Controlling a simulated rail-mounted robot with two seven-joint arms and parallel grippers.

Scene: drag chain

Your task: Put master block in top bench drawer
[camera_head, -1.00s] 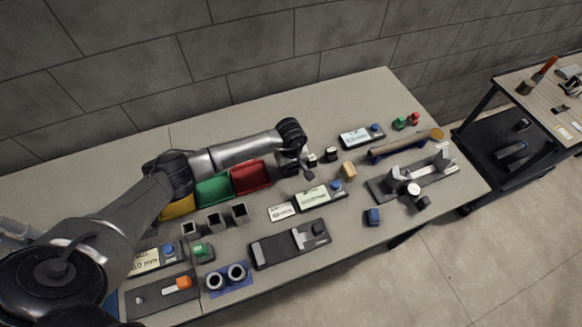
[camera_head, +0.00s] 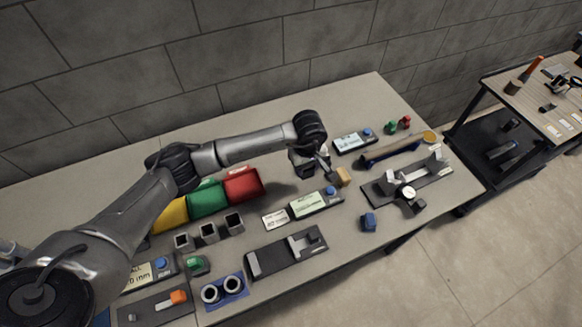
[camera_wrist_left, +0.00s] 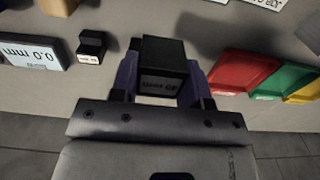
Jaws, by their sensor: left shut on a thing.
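My left gripper (camera_head: 318,168) is over the middle of the bench in the head view, pointing down. In the left wrist view the left gripper (camera_wrist_left: 161,78) is shut on a dark, box-shaped block (camera_wrist_left: 163,66), with a purple-blue finger on each side. The block's near face carries small lettering that I cannot read surely; it looks like the master block. Whether it clears the bench top is hard to tell. In the head view the gripper mostly hides it. No drawer shows in either view, and my right gripper is out of view.
A small black block with a white label (camera_wrist_left: 91,46) sits beside the gripper. Red (camera_head: 243,184), green (camera_head: 207,199) and yellow bins stand left of it. A display gauge (camera_head: 313,204), a wooden block (camera_head: 344,177) and a dial fixture (camera_head: 408,186) are near.

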